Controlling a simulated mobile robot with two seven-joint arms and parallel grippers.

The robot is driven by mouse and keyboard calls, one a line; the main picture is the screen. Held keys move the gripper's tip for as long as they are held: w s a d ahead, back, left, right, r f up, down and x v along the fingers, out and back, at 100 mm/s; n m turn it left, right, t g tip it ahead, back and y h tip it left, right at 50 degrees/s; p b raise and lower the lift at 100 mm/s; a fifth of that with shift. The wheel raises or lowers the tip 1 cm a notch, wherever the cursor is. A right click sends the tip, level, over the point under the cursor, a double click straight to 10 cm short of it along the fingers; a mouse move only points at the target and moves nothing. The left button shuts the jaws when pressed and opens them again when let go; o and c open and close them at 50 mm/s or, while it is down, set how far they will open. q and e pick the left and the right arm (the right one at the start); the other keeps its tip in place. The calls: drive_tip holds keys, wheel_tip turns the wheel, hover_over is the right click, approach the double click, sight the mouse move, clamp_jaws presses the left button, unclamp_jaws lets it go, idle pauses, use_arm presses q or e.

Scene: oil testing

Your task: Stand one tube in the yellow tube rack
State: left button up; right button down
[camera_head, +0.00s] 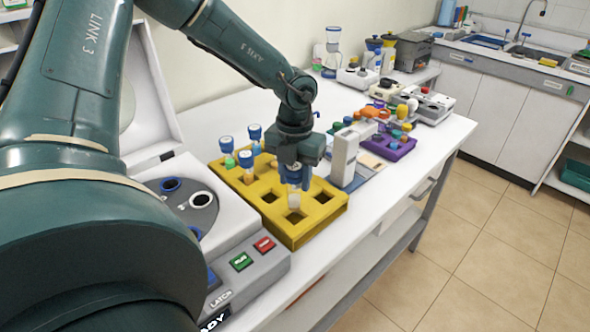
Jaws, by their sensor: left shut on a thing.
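The yellow tube rack (322,214) lies on the white bench with square holes in its top. Three tubes with blue caps stand upright in its left and back part: a green-filled one (228,152), an orange-filled one (247,166) and one at the back (255,139). My left gripper (296,178) points down over the rack, shut on a blue-capped tube (294,199) with a pale lower part. The tube is upright over the front holes; whether its tip is inside one I cannot tell. My right gripper is out of view.
A centrifuge (262,279) with a raised lid and red and green buttons stands left of the rack. A white upright device (344,157) is close at the right. Beyond it are a purple rack (391,149) and more instruments.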

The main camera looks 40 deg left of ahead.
sight(296, 193)
use_arm(q)
drive_tip(key=shift+f, duration=0.6)
drive_tip(key=shift+w+f+b, duration=0.15)
drive_tip(key=shift+f+b, duration=0.15)
drive_tip(key=shift+b, duration=1.2)
idle(0.6)
drive_tip(key=shift+f, duration=0.15)
drive_tip(key=shift+f+b, duration=1.25)
drive_tip(key=shift+b, duration=0.55)
drive_tip(key=shift+f, duration=0.2)
drive_tip(key=shift+b, duration=0.35)
